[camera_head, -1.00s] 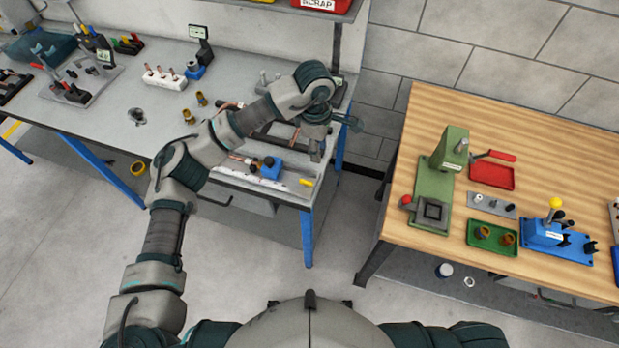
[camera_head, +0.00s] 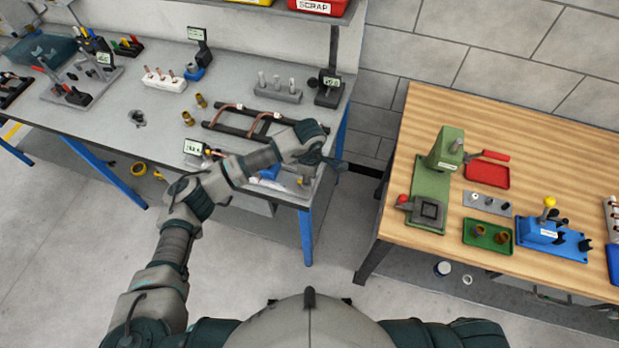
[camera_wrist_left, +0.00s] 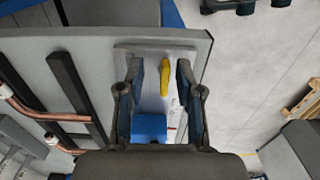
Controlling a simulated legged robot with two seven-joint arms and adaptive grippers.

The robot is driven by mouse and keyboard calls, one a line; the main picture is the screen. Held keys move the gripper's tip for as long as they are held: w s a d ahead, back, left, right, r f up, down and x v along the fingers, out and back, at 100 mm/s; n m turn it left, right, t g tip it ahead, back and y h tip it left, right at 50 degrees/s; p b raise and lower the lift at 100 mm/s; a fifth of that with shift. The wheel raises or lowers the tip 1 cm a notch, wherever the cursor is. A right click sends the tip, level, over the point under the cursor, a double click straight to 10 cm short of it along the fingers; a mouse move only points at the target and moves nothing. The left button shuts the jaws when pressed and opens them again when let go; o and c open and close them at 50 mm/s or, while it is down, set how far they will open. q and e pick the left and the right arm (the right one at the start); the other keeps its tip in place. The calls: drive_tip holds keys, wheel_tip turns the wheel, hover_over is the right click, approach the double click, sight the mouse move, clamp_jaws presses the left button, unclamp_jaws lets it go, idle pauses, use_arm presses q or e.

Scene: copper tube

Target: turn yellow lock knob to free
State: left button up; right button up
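The yellow lock knob (camera_wrist_left: 165,79) shows in the left wrist view as a long yellow bar on a pale plate (camera_wrist_left: 160,52). A blue block (camera_wrist_left: 149,127) sits on the same plate. My left gripper (camera_wrist_left: 160,68) is open, with one finger on each side of the knob in the picture. I see gaps on both sides, and cannot tell its height over the knob. In the head view my left gripper (camera_head: 305,178) is over the front right corner of the grey bench, and the knob is hidden there. My right gripper is not in view.
A dark frame with copper tubes (camera_head: 240,108) lies behind my left forearm. A grey block with pins (camera_head: 278,92) and a small display (camera_head: 329,88) stand farther back. A wooden table (camera_head: 470,130) with a green press and blue fixture stands right, across a gap.

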sight(300, 181)
use_arm(q)
drive_tip(key=shift+a+f, duration=0.35)
drive_tip(key=shift+a, duration=1.15)
drive_tip(key=shift+c, duration=1)
drive_tip(key=c, duration=0.4)
drive_tip(key=shift+d, duration=0.2)
clamp_jaws()
drive_tip(key=shift+d, duration=0.3)
drive_tip(key=shift+s+d, duration=0.1)
drive_tip(key=shift+d, duration=0.25)
drive_tip(key=shift+a, duration=0.1)
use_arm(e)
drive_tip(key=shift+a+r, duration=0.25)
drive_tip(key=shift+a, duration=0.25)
